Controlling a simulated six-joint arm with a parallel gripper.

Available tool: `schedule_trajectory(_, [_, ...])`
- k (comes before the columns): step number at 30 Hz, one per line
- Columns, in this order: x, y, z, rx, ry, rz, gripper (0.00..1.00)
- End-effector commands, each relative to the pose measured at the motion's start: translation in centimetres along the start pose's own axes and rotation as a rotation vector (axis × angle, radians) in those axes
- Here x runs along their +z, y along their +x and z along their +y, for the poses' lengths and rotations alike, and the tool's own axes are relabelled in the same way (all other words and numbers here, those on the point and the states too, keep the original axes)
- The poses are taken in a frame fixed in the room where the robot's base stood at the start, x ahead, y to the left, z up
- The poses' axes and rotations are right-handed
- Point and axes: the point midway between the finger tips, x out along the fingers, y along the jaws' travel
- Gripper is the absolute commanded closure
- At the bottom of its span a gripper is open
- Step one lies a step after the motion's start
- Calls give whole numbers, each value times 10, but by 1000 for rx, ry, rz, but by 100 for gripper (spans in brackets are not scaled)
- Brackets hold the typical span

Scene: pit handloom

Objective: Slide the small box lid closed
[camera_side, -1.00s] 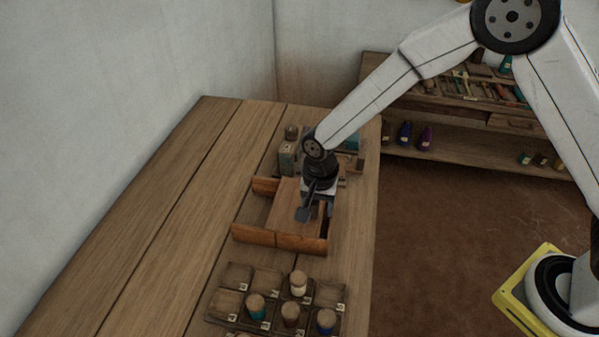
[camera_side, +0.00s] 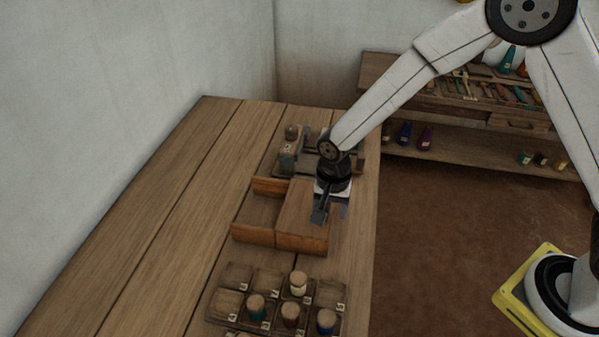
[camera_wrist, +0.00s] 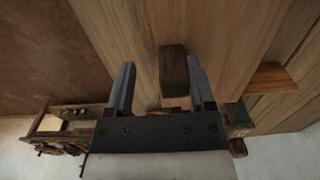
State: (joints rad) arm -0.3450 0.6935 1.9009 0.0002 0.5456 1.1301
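The small wooden box (camera_side: 254,235) sits on the table with its left part open. The flat, pale-brown lid (camera_side: 298,203) covers its right part. My gripper (camera_side: 323,216) is low at the right end of the lid in the side view. In the wrist view my gripper (camera_wrist: 160,92) has its two fingers apart. A dark brown wooden block (camera_wrist: 174,72) shows between them, closer to the right finger. I cannot tell whether either finger touches it. The arm's end hides part of the box's right side in the side view.
A compartment tray (camera_side: 232,303) with several corked jars stands in front of the box. Small items, including a grey-green jar (camera_side: 287,157), stand behind it. The table (camera_side: 150,220) is clear to the left. A tool shelf (camera_side: 450,150) stands at the back right.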

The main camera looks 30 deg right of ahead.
Motion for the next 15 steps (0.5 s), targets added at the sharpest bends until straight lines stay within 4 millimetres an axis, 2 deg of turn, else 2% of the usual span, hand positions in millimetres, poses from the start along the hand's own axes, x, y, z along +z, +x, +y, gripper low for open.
schedule_trajectory(15, [0,0,-7,3,0,-1,38])
